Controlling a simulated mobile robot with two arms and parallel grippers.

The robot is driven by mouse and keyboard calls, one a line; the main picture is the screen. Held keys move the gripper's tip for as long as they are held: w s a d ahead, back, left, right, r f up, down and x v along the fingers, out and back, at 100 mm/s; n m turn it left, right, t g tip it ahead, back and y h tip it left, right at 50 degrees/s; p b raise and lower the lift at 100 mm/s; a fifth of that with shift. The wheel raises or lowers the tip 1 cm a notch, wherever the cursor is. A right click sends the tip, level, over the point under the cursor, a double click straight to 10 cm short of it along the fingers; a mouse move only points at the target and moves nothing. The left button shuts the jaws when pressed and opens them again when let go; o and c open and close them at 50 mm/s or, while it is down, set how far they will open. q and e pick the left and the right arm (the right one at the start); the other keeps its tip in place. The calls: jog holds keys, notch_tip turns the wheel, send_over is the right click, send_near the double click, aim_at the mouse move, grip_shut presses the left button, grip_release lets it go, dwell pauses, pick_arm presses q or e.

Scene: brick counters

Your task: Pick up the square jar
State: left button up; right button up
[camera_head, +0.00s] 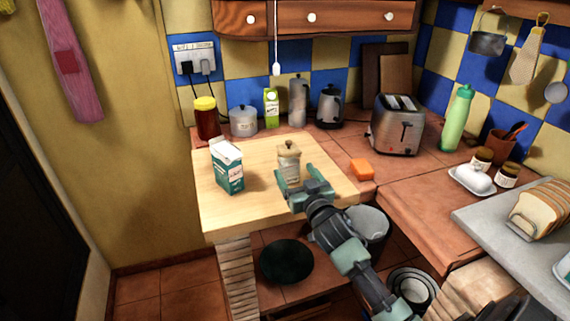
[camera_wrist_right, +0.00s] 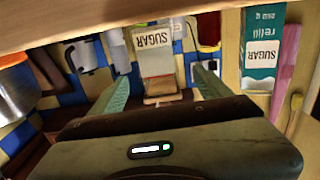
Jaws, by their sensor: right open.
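The square jar (camera_head: 289,165) stands upright on the pale wooden counter top. It has a cream body and a wooden lid with a knob. In the right wrist view, which is upside down, the jar (camera_wrist_right: 153,52) shows a SUGAR label. My right gripper (camera_head: 302,186) is open on the near side of the jar. Its two fingers point toward the jar, one to each side in the wrist view. I cannot tell whether they reach around it. The jar's lower front is partly hidden by the gripper in the head view. My left gripper is not in view.
A green and white carton (camera_head: 229,170) stands left of the jar, also labelled SUGAR in the wrist view. An orange sponge (camera_head: 362,169) lies to the right. A red jar (camera_head: 207,120), a grey pot (camera_head: 243,121) and a toaster (camera_head: 397,126) stand behind. Wood is clear before the carton.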

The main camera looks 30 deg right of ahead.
aim_at(292, 167)
jog(key=x, duration=0.2)
jog(key=shift+w+d, duration=0.15)
jog(key=shift+w, duration=0.2)
jog(key=x, duration=0.2)
jog(key=shift+w+d+f, duration=0.15)
jog(key=shift+w+f, duration=0.05)
jog(key=shift+w, duration=0.05)
jog(key=shift+w+d, duration=0.1)
jog(key=shift+w, duration=0.55)
grip_shut()
pick_arm(q)
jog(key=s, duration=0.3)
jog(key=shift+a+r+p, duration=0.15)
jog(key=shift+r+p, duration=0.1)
jog(key=shift+p, duration=0.05)
